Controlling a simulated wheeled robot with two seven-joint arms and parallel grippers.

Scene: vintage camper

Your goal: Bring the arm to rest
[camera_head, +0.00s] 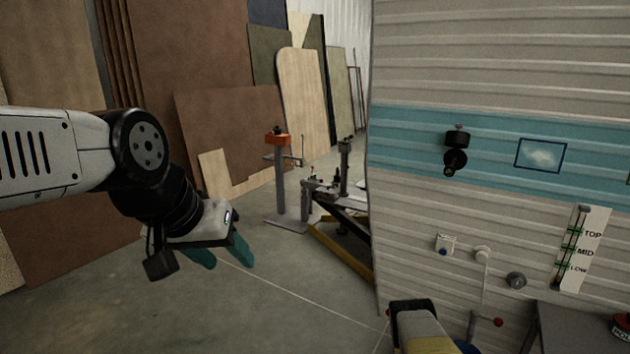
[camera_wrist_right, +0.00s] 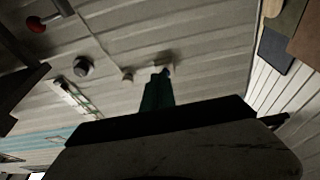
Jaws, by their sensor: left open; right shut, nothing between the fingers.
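My left arm comes in from the left in the head view. Its gripper (camera_head: 222,255) hangs low over the concrete floor, with its two teal fingers spread apart and nothing between them. My right gripper (camera_wrist_right: 158,88) shows in the right wrist view, its teal fingers together and empty. Behind its tips is the ribbed camper wall; I cannot tell the exact gap to it. In the head view the right gripper is not clearly seen.
The camper wall (camera_head: 480,60) fills the right side. It carries a TOP/MID/LOW gauge (camera_head: 581,248), a black fitting (camera_head: 456,150) and a small white box (camera_head: 445,244). An orange-topped stand (camera_head: 280,180) and leaning boards (camera_head: 228,135) are behind. Open floor (camera_head: 270,310) lies between.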

